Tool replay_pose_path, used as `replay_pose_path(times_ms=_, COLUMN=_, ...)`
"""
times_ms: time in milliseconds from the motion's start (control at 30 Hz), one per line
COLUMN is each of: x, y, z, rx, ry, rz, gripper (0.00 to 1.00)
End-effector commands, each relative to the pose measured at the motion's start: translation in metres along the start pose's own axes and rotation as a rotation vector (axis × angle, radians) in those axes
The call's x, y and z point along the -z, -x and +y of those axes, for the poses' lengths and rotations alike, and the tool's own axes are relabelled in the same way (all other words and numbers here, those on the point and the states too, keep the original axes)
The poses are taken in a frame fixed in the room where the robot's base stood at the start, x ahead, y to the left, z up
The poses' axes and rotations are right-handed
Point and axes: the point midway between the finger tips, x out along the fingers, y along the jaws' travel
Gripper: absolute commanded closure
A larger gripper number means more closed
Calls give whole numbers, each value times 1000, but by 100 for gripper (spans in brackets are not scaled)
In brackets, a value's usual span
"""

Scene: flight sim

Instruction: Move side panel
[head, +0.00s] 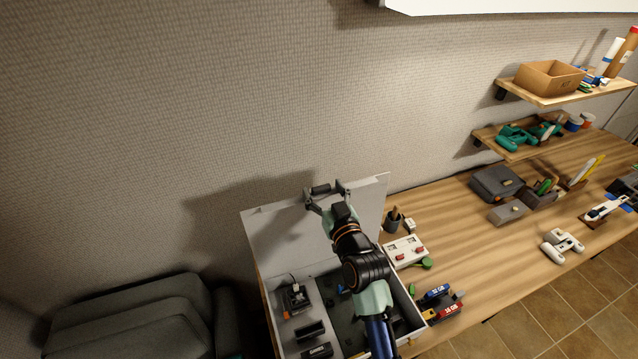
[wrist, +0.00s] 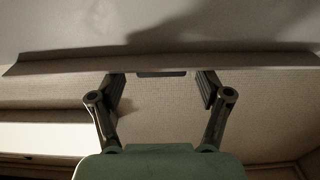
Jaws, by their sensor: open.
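A flat light grey panel (head: 280,236) stands upright at the back of the open case on the bench in the head view. My gripper (head: 322,193) is at the panel's top edge, with its fingers spread and nothing clamped between them. In the wrist view my open gripper (wrist: 161,82) points at the long straight edge of a smooth grey surface (wrist: 70,40), which looks like the panel. A small dark piece (wrist: 162,73) lies at that edge between the fingertips. Whether the fingers touch the panel is unclear. My arm hides the panel's lower middle.
The open case (head: 405,310) holds dark parts. Shelves (head: 520,137) hang farther right. A grey chair (head: 130,315) stands left. Textured wall rises behind.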

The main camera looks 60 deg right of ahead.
Motion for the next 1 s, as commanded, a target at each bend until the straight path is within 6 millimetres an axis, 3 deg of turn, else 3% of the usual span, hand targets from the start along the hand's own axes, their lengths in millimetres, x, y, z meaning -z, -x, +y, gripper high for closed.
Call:
replay_pose_path(times_ms=133, x=0, y=-14, z=0, rx=0, ry=0, rz=0, gripper=23)
replay_pose_path(times_ms=400, x=0, y=-16, z=0, rx=0, ry=0, rz=0, gripper=25)
replay_pose_path(times_ms=833, x=0, y=-15, z=0, rx=0, ry=1, rz=0, gripper=96)
replay_pose_path(times_ms=1000, x=0, y=-15, z=0, rx=0, ry=1, rz=0, gripper=100)
